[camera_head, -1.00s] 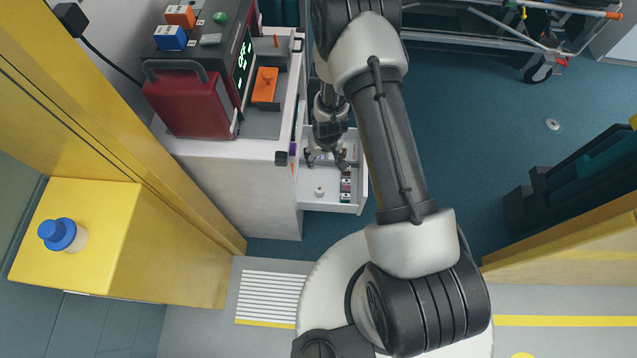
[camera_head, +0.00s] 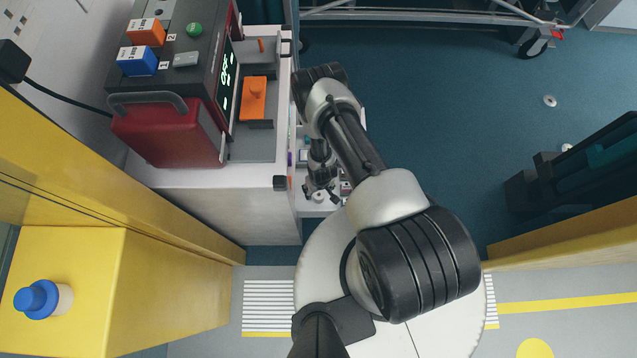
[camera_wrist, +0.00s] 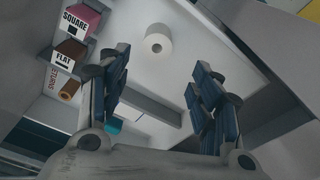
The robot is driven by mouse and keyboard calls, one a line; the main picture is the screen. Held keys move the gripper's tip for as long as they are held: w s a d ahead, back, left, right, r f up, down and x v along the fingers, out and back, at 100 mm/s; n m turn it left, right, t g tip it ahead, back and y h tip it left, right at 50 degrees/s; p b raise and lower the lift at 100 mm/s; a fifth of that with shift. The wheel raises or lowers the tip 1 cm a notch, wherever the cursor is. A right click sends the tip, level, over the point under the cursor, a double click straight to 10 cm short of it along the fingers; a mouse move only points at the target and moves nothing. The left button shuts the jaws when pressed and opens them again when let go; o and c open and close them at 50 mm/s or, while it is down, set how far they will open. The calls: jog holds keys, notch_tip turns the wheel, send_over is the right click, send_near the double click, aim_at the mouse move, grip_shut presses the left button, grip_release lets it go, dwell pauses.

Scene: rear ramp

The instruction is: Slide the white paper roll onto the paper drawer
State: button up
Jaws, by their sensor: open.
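The white paper roll (camera_wrist: 159,43) lies on the pale floor of an open drawer (camera_wrist: 181,75), its round end with a dark hole facing the wrist camera. In the head view the roll (camera_head: 319,197) is a small pale spot by my fingertips. My gripper (camera_wrist: 160,60) is open and empty, its fingers on either side of the view and the roll beyond them; it also shows over the drawer in the head view (camera_head: 321,192). I cannot tell which part is the paper drawer.
Pink (camera_wrist: 82,19), brown (camera_wrist: 70,52) and orange (camera_wrist: 69,90) pieces with labels sit along the drawer's left side in the wrist view. A red case (camera_head: 170,135) and a dark monitor (camera_head: 190,60) stand on the white cabinet.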

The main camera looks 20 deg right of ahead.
jog(key=b, duration=0.1)
send_over(319, 195)
notch_tip(319, 195, down, 4)
jog(key=f+b, duration=0.1)
jog(key=f, duration=0.1)
jog(key=f+b, duration=0.2)
jog(key=f, duration=0.1)
jog(key=shift+s+a+f, duration=0.15)
jog(key=shift+s+f, duration=0.2)
jog(key=shift+r, duration=0.1)
jog(key=shift+c, duration=0.5)
jog(key=c, duration=1.1)
jog(key=shift+o, duration=0.2)
